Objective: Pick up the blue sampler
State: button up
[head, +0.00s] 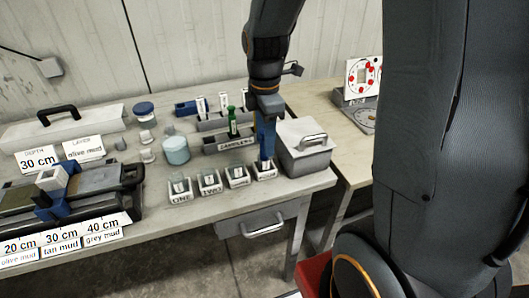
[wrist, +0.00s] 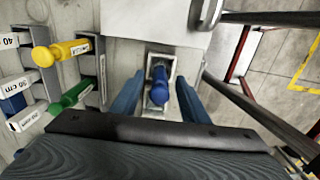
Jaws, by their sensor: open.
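The blue sampler (wrist: 159,92) stands in the rightmost small labelled cup (head: 264,172) in the front row on the bench. In the wrist view its rounded blue handle points up toward the camera. My gripper (head: 265,152) points down over that cup, its blue fingers low. In the wrist view my gripper (wrist: 159,80) is open, with one finger on each side of the sampler and visible gaps between. In the head view the sampler is largely hidden behind the fingers.
A grey lidded box (head: 304,150) stands close right of the cup. The sampler rack (head: 218,145) holds a green sampler (head: 232,121); a yellow sampler (wrist: 68,50) shows in the wrist view. Several labelled cups (head: 209,182) stand to the left. The bench's front edge is near.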

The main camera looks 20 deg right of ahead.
jog(key=shift+f, duration=1)
grip_shut()
